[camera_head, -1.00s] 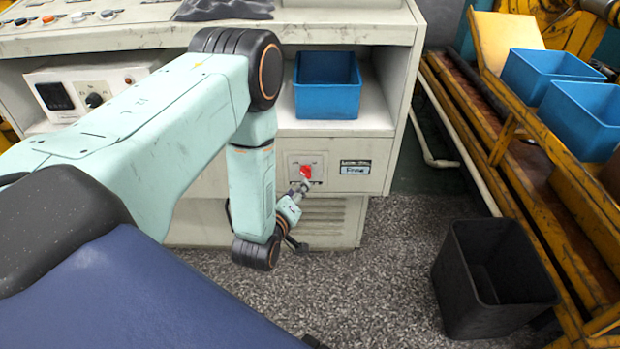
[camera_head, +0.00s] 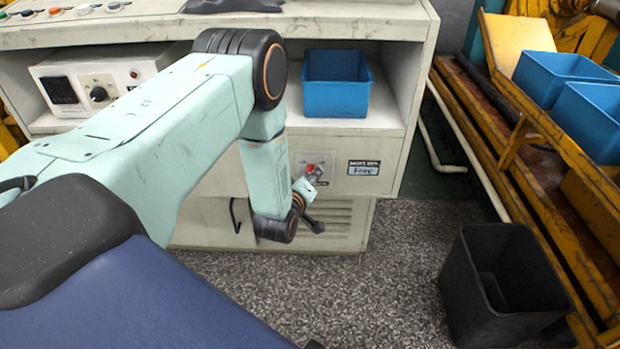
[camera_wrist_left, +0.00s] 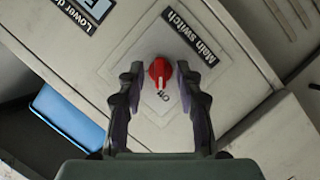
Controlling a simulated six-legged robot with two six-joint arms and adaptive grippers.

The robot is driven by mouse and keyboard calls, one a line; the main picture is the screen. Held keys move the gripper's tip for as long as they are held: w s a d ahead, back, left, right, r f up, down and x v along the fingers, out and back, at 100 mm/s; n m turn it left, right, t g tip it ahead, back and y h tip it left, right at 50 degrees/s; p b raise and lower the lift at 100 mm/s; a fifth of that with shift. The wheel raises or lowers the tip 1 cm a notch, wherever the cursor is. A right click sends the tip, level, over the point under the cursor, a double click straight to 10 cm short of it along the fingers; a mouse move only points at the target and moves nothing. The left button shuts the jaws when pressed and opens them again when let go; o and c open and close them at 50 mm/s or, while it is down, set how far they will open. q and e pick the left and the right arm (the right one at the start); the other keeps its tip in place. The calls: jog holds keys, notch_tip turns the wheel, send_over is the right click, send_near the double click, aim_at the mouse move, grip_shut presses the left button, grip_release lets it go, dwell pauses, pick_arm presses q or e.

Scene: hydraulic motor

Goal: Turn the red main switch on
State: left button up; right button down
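My left gripper (camera_wrist_left: 160,75) is open, with one finger on each side of the knob. Gaps show between fingers and knob; I cannot tell the depth. My right gripper is not in view.
A blue bin (camera_head: 337,84) stands on the cabinet shelf above the switch. A small label (camera_head: 364,168) is right of it. A black bin (camera_head: 503,285) stands on the floor at right, near a yellow frame (camera_head: 520,140). A black handle (camera_head: 235,215) is left of my wrist.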

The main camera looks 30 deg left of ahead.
pick_arm(q)
jog(key=shift+c, duration=0.3)
grip_shut()
jog(key=shift+w+d+m+g+y+p, duration=0.2)
jog(key=shift+m+g+y, duration=0.5)
jog(key=shift+m+y, duration=0.95)
jog(key=shift+s+d+m+g+y+p, duration=0.25)
jog(key=shift+m+g+y, duration=0.5)
jog(key=shift+m, duration=1.65)
jog(key=shift+w+d+m+g+y+p, duration=0.1)
jog(key=shift+w+m+g+y+p, duration=0.4)
jog(key=shift+m+y, duration=1.15)
jog(key=shift+s+m+h, duration=0.2)
jog(key=shift+m+h, duration=0.15)
jog(key=shift+m, duration=0.15)
jog(key=shift+o, duration=0.3)
grip_release()
jog(key=shift+a, duration=0.1)
